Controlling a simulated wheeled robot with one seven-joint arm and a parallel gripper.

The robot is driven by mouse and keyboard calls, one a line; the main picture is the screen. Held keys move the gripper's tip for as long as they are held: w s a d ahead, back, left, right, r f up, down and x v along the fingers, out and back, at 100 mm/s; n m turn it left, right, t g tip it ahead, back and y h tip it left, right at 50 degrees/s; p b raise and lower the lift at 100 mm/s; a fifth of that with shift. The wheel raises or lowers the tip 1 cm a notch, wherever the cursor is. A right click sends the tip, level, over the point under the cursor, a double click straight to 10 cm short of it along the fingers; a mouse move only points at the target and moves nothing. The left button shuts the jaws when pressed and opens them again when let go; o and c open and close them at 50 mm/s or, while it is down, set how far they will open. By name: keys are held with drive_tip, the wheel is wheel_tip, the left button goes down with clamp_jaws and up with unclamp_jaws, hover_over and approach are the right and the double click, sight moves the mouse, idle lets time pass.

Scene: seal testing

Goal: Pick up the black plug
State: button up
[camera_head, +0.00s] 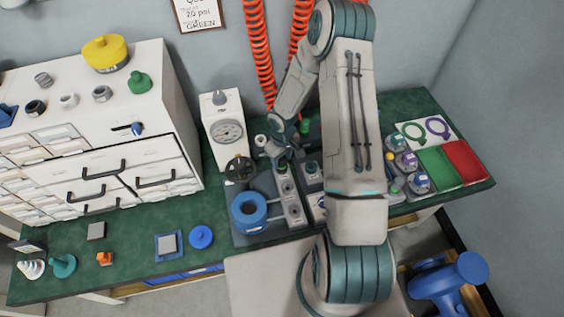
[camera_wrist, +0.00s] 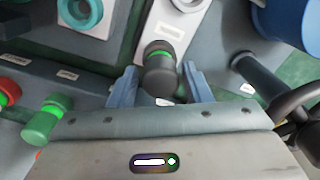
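The black plug (camera_wrist: 160,76) shows in the wrist view. It has a dark, rounded head and a green ring, and sits at the end of a light grey plate (camera_wrist: 152,30). My gripper (camera_wrist: 161,85) is open, with one blue-grey finger on each side of the plug. A gap shows between the plug and each finger, so the gripper does not hold it. In the head view my gripper (camera_head: 285,153) is low over the fixtures on the green bench, and the plug is hard to make out there.
A green plug (camera_wrist: 45,121) and a red plug (camera_wrist: 9,91) stand left of my gripper in the wrist view. A blue ring-shaped part (camera_head: 248,212) stands close by in the head view. A gauge box (camera_head: 222,125) with a black handwheel (camera_head: 240,168) is to the left.

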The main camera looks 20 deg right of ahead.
drive_tip(key=c, duration=0.7)
drive_tip(key=shift+r, duration=0.15)
